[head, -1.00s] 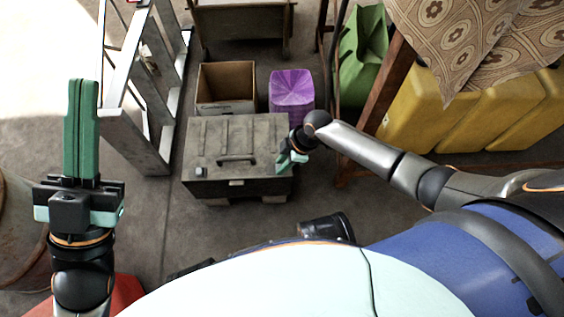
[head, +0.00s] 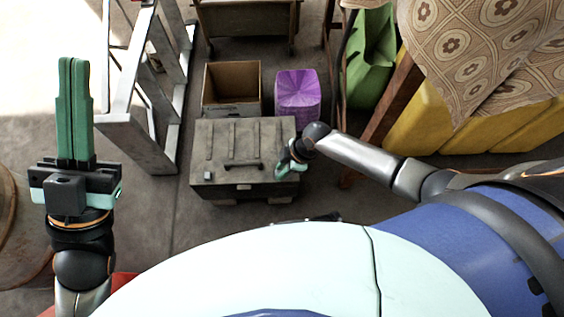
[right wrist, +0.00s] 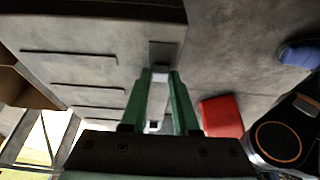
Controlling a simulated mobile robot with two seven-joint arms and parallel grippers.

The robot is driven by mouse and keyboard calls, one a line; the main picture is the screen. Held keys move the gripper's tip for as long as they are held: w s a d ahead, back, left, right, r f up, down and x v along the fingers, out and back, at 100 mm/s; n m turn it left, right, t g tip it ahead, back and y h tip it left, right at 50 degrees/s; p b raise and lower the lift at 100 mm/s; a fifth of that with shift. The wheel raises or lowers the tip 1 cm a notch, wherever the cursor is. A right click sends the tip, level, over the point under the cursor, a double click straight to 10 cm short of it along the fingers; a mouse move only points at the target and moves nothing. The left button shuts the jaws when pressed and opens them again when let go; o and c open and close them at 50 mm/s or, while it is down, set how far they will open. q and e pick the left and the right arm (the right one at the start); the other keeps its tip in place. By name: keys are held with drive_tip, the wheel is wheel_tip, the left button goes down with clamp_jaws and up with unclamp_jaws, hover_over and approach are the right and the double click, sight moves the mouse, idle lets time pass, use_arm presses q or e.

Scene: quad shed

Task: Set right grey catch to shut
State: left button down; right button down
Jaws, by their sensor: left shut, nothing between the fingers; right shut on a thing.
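A dark grey lidded box (head: 262,137) stands on the floor in the middle of the head view, its lid down. My right gripper (head: 283,170) is at the box's front right corner. In the right wrist view its green fingers (right wrist: 159,80) are shut on the right grey catch (right wrist: 161,76), a small light piece at the box's edge. The fingers hide part of the catch, and its exact angle cannot be told. A small grey piece (head: 208,176) shows at the lid's front left. My left gripper (head: 73,62) is shut and empty, far left of the box.
An open cardboard box (head: 231,84) and a purple container (head: 297,92) stand behind the grey box. A metal frame (head: 140,120) is at the left. Yellow containers (head: 435,115) and a patterned cloth (head: 480,50) are at the right. Bare floor lies left of the box.

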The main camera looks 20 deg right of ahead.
drive_tip(key=shift+w+a, duration=0.1)
drive_tip(key=c, duration=0.6)
unclamp_jaws()
drive_tip(key=shift+c, duration=0.2)
drive_tip(key=shift+r, duration=0.1)
use_arm(q)
wheel_tip(320, 180, up, 7)
drive_tip(key=p, duration=0.6)
drive_tip(key=shift+s+a+m+p, duration=0.15)
drive_tip(key=shift+a+m+p, duration=0.15)
drive_tip(key=shift+a+p, duration=0.05)
use_arm(e)
drive_tip(key=v, duration=1.2)
drive_tip(key=shift+r, duration=0.15)
